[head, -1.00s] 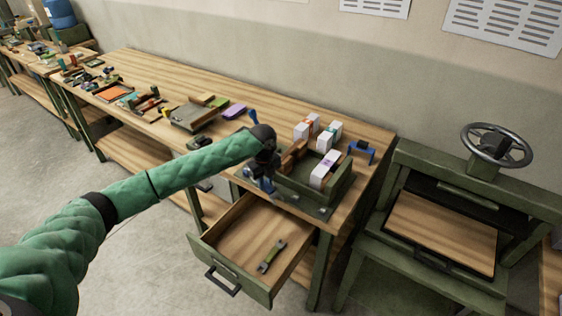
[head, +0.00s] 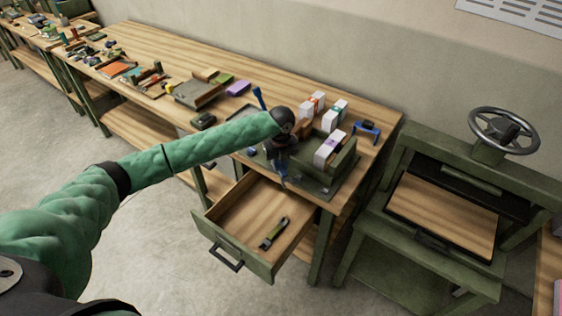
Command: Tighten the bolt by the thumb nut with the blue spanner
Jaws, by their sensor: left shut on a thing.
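My left gripper (head: 284,160) reaches over the right end of the long bench, at the front left of the green tray. It is shut on a blue tool, which I take to be the blue spanner (head: 283,172); a blue end shows just below the gripper. A blue bar (head: 258,98) rises behind my wrist; I cannot tell whether it belongs to the same tool. The bolt and the thumb nut cannot be made out; my gripper and forearm cover part of that area. My right gripper is not in view.
A dark green tray (head: 345,162) holds white banded bundles (head: 331,148). A blue bracket (head: 367,129) stands behind it. An open drawer (head: 235,208) below contains an olive-and-dark tool (head: 273,234). A green press with a handwheel (head: 504,130) stands to the right.

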